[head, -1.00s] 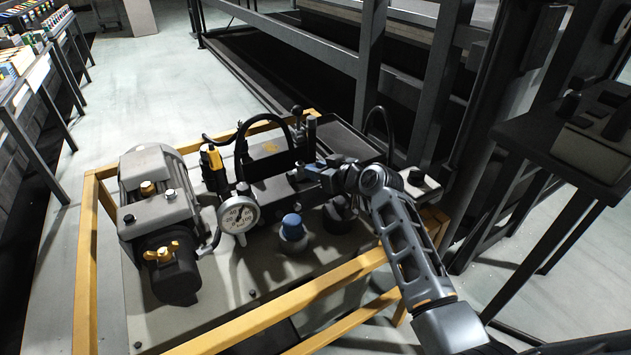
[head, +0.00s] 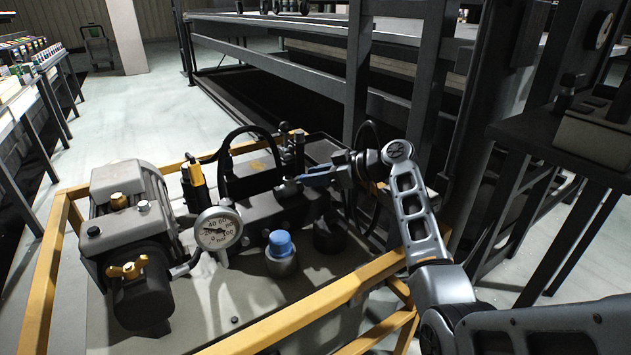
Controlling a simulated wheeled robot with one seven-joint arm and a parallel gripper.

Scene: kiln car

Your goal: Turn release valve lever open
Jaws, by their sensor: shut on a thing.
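The hydraulic power unit stands in a yellow frame (head: 42,270) with a dark valve block (head: 265,212) in its middle. My gripper (head: 302,181) reaches in from the right, low over the right part of the block. An upright lever with a dark knob (head: 298,136) stands just behind the fingertips. A round pressure gauge (head: 218,229) faces me at the front left; its fine reading is unclear.
A blue-capped knob (head: 281,243) and a dark round cap (head: 329,236) stand in front of my gripper. A motor (head: 135,245) fills the unit's left side. A black hose (head: 232,140) loops behind. Dark steel posts (head: 358,70) stand close behind my arm.

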